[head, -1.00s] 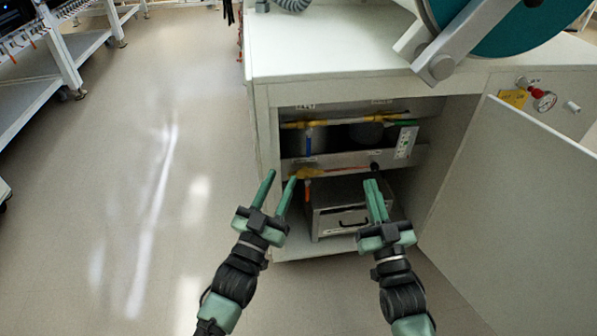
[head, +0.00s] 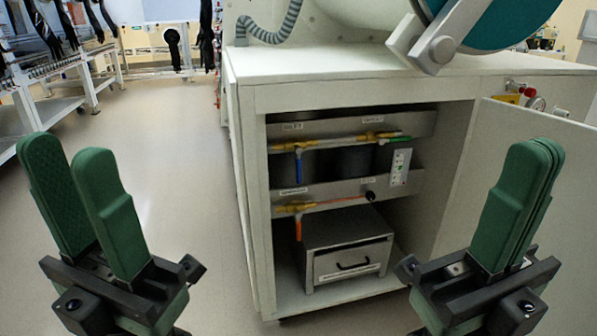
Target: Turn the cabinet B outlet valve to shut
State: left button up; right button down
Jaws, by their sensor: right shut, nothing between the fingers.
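The open cabinet (head: 259,190) holds an upper panel with a pipe and two brass valves. The right brass valve (head: 372,136) sits under a small label that seems to read OUTLET. Its green handle (head: 394,140) points right, roughly along the pipe. The left brass valve (head: 290,147) has a blue handle (head: 298,170) hanging down, across the pipe. No cabinet letter is readable. My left gripper (head: 68,150) is open and empty, left of the cabinet. My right gripper (head: 535,150) is shut and empty, in front of the open door. Neither touches a valve.
A lower panel has another brass valve (head: 290,208) with an orange handle hanging down, a red line and a black knob (head: 370,196). A grey drawer box (head: 345,240) stands below. The open door (head: 490,160) bounds the right. Floor on the left is clear.

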aim_at(381, 141)
jog(key=i+l+z, duration=0.25)
jog(key=i+z, duration=0.1)
jog(key=z, duration=0.15)
jog(key=i+l, duration=0.2)
jog(key=l, duration=0.2)
jog(key=i+l+z, duration=0.15)
jog(key=l, duration=0.25)
